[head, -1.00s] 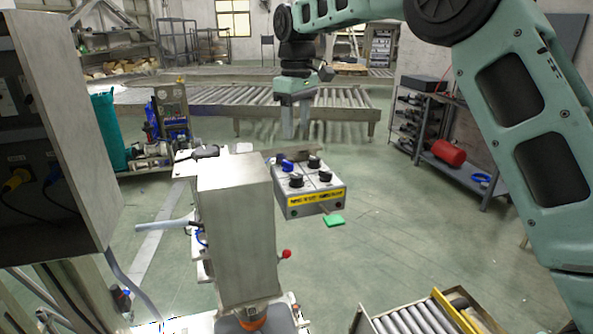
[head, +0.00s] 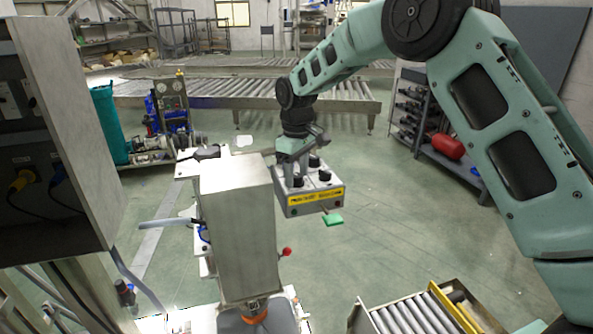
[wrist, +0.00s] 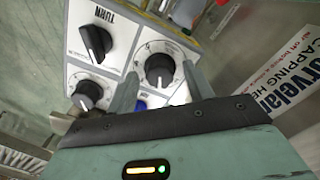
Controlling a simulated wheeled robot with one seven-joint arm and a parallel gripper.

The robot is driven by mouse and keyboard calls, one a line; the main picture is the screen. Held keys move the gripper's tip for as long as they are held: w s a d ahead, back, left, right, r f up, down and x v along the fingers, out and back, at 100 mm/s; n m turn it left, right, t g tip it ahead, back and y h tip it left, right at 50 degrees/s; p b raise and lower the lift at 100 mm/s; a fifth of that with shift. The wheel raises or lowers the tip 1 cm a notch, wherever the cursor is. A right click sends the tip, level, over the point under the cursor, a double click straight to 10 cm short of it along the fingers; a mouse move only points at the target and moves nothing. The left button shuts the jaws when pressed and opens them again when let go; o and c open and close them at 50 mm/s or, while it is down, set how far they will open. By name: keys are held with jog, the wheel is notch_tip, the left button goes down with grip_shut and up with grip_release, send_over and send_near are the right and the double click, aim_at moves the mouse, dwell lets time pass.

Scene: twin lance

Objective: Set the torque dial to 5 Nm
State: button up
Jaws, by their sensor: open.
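The grey control box (head: 312,204) has a yellow label strip on its front and several black knobs on its top. In the wrist view its white panel shows a black dial (wrist: 160,70) with a ring of scale marks. A second scaled dial (wrist: 88,95) is at lower left, and a black knob (wrist: 96,42) is near the word TURN. A blue knob (wrist: 142,104) is mostly hidden. I cannot read the scales or tell which dial is torque. My gripper (head: 291,172) is open above the box; its fingers (wrist: 160,78) lie either side of the black dial, contact unclear.
A tall metal housing (head: 238,232) stands close left of the box, with a red ball knob (head: 287,251) on its side. A roller conveyor (head: 415,318) is at lower right. Open floor lies right of the box.

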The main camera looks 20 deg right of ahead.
jog(key=shift+c, duration=0.3)
jog(key=c, duration=0.9)
jog(key=shift+m, duration=0.4)
jog(key=m, duration=0.3)
jog(key=shift+m, duration=0.3)
jog(key=m, duration=0.5)
jog(key=shift+r+m, duration=0.1)
jog(key=shift+m, duration=0.2)
jog(key=m, duration=0.5)
jog(key=m+p, duration=0.1)
jog(key=m, duration=0.3)
jog(key=shift+w+m, duration=0.1)
jog(key=shift+m, duration=0.2)
